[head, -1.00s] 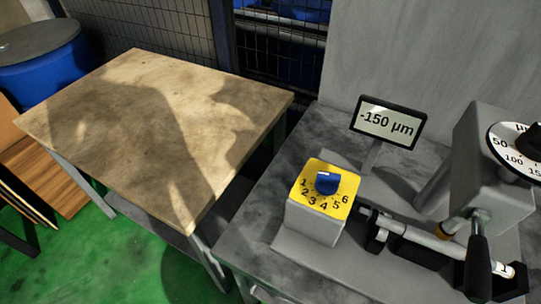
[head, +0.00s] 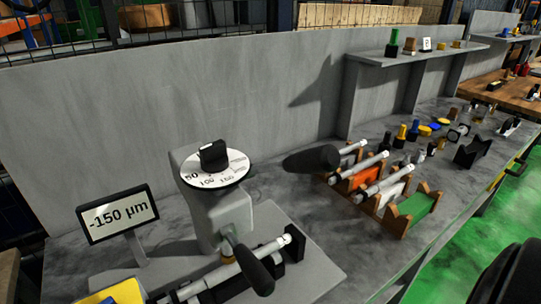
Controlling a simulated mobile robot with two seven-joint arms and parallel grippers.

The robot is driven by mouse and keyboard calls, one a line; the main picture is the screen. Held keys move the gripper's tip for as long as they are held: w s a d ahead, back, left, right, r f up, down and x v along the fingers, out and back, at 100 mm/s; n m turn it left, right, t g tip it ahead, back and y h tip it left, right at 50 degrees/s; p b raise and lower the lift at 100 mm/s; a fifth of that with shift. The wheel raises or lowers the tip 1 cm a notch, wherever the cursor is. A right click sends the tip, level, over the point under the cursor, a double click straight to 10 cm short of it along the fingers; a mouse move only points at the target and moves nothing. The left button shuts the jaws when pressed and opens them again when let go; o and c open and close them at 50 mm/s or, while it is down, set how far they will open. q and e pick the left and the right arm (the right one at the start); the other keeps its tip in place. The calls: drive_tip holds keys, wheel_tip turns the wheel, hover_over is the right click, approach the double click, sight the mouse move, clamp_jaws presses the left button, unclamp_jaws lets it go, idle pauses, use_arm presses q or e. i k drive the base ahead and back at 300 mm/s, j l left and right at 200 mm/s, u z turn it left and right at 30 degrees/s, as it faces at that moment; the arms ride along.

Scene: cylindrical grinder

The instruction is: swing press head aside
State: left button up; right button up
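The grey machine head (head: 222,215) stands at centre left in the head view. A white dial (head: 218,171) with a black knob (head: 213,156) sits on its top. A lever with a black handle (head: 253,270) hangs at its front and partly covers a pale shaft (head: 215,278), which lies in black supports on the grey base. Another dark rounded handle-like shape (head: 311,160) sticks out to the right of the head; I cannot tell what it joins. Neither of my grippers shows.
A display (head: 118,213) reading -150 µm stands left of the head. A yellow-topped box (head: 118,293) is cut off below it. Right of the head is a wooden rack (head: 408,218) with shafts and coloured slots. Small tools and a shelf (head: 430,42) lie beyond. A dark shape (head: 512,275) fills the lower right corner.

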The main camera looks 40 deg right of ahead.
sight(225, 219)
drive_tip(key=z, duration=0.8)
